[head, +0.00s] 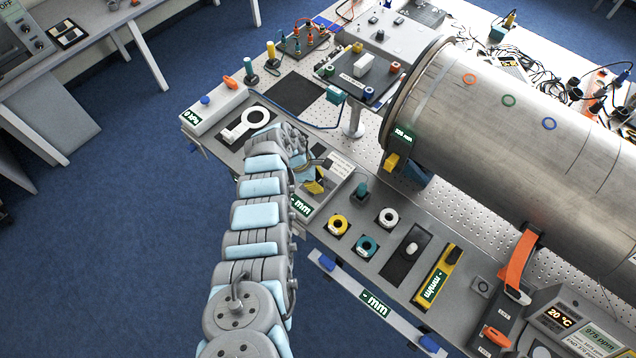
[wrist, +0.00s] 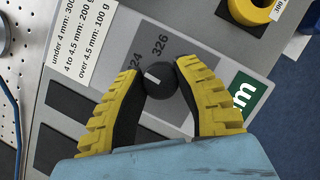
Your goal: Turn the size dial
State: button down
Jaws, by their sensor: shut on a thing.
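The size dial (wrist: 160,97) is a small black round knob with a white mark, seen in the wrist view on a grey label plate. The mark sits on the knob's upper-left side, near printed numbers; "326" reads clearly, and another ending in "24" is partly hidden by a finger. My gripper (wrist: 158,84) has its yellow, black-lined fingers on both sides of the knob, shut on it. In the head view my gripper (head: 315,181) is low over the panel by the green "- mm" label (head: 301,206), and the dial cannot be made out.
A white card with weights (wrist: 85,40) lies beside the dial plate. A yellow ring (wrist: 252,9) is close by at the top right. In the head view, a large metal pipe (head: 520,130) lies right of the arm, and the panel holds several rings and a yellow level (head: 438,275).

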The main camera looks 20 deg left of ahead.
jog(key=m+b, duration=0.1)
jog(key=b, duration=0.1)
jog(key=f+m+g+b, duration=0.1)
jog(key=m+b, duration=0.1)
jog(key=shift+w+b, duration=0.1)
jog(key=shift+b, duration=0.3)
jog(key=m+g+b, duration=0.1)
jog(key=m+b, duration=0.1)
jog(key=b, duration=0.2)
jog(key=shift+m+b, duration=0.4)
jog(key=m+g+b, duration=0.1)
jog(key=m+b, duration=0.1)
jog(key=b, duration=0.2)
jog(key=shift+r, duration=0.1)
jog(key=m+b, duration=0.1)
jog(key=b, duration=0.1)
jog(key=shift+r+b, duration=0.15)
jog(key=shift+b, duration=0.15)
jog(key=shift+r+m+g+b, duration=0.1)
jog(key=shift+m+g+b, duration=0.2)
jog(key=shift+b, duration=0.45)
jog(key=shift+m+g+b, duration=0.4)
jog(key=shift+m+b, duration=0.5)
jog(key=shift+b, duration=1.7)
jog(key=shift+r, duration=0.1)
jog(key=c, duration=0.7)
grip_release()
jog(key=shift+d, duration=0.15)
